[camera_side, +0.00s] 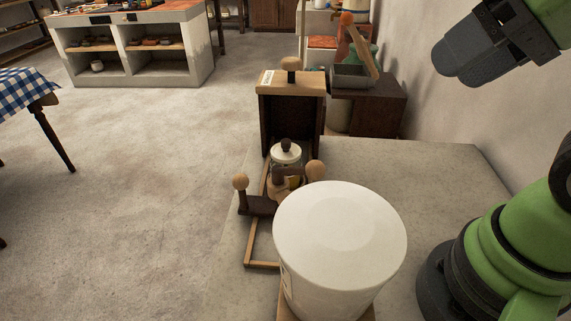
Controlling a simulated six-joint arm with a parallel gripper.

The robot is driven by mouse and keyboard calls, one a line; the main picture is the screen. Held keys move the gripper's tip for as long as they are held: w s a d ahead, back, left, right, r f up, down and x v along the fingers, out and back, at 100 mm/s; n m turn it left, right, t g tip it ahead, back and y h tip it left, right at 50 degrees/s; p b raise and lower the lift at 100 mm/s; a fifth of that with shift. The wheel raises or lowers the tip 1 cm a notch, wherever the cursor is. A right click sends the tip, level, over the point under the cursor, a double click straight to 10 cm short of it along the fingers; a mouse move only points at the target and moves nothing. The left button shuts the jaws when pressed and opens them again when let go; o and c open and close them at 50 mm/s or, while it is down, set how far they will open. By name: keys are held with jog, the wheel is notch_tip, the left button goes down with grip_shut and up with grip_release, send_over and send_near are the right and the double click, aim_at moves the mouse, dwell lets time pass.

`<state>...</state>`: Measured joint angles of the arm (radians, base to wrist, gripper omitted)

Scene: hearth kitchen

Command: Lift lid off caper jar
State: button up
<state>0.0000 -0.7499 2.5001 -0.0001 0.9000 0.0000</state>
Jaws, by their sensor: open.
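A small jar (276,166) with a white lid (286,152) and a dark round knob (286,145) on top stands in a low wooden frame on the grey worktop; it looks like the caper jar. The lid appears to sit on the jar. The jar's lower part is partly hidden by dark wooden pieces and a large white tub, so its contents are unclear. My gripper (462,66) is high at the upper right, open and empty, well apart from the jar.
The large white tub (340,235) stands close in front of the jar. Wooden pieces with round knobs (240,182) flank it. A tall dark wooden box (292,84) stands behind. The worktop (440,175) is clear to the right, with a wall beyond.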

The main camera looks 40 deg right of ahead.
jog(key=o, duration=0.9)
jog(key=shift+o, duration=0.2)
